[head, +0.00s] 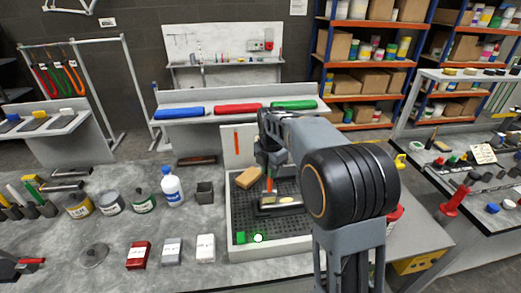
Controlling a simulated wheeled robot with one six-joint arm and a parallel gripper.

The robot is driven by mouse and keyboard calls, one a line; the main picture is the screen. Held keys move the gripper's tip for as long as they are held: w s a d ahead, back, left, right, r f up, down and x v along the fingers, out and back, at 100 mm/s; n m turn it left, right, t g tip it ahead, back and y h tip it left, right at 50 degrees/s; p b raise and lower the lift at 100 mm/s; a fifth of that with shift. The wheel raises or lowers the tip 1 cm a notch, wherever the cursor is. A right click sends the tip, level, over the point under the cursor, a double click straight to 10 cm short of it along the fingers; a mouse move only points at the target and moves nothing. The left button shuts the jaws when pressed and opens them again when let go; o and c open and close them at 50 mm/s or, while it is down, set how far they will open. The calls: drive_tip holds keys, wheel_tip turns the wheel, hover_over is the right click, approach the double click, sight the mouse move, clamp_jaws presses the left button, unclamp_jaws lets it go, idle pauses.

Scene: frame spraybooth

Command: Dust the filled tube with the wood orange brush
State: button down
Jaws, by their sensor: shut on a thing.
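My gripper (268,163) is over the black perforated tray bed and points down. It is shut on an upright brush with an orange handle (269,184), whose lower end is close above a short tube (278,206). The tube lies on the tray bed, dark with a pale patch on top, which may be the filled part. I cannot tell whether the brush touches it. My own arm hides part of the right side of the tray.
The tray (232,222) has a pale rim. A tan block (248,178) is left of the brush, and green and white pieces (258,238) are at its front. A dark cup (205,193), a white bottle (172,187) and several cans stand left. Boxes (205,248) stand front left.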

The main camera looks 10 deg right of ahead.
wheel_tip(320, 180, up, 8)
drive_tip(key=a+p, duration=0.2)
drive_tip(key=p, duration=0.1)
drive_tip(key=shift+a, duration=0.15)
idle(0.4)
idle(0.5)
